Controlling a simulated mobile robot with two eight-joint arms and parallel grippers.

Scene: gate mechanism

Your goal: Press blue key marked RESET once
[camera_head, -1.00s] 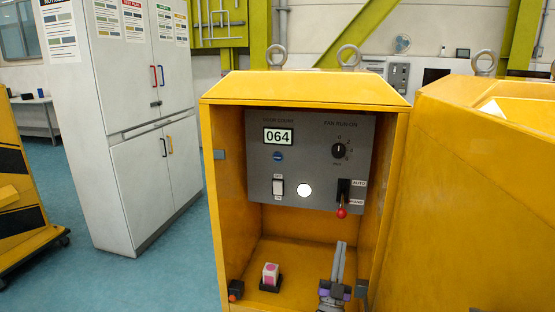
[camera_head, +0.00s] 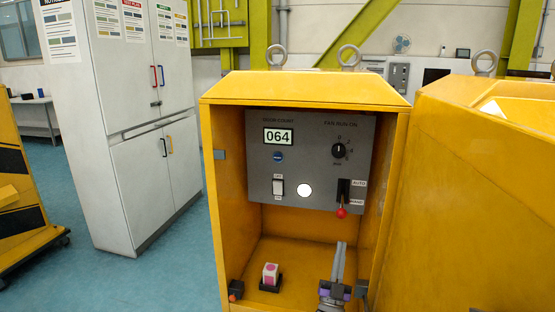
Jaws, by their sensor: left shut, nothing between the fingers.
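My left gripper (camera_head: 341,246) is at the bottom right inside the yellow cabinet. Its two grey fingers point up and are together, with nothing between them. It is below and to the right of the blue key, well apart from it. My right gripper is not in view.
The panel also has a rotary knob (camera_head: 339,150), a white rocker switch (camera_head: 278,188), a white round lamp (camera_head: 304,190) and a red-tipped lever (camera_head: 342,212). A pink-and-white block (camera_head: 270,273) stands on the cabinet floor. The cabinet's side walls (camera_head: 230,200) flank the opening.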

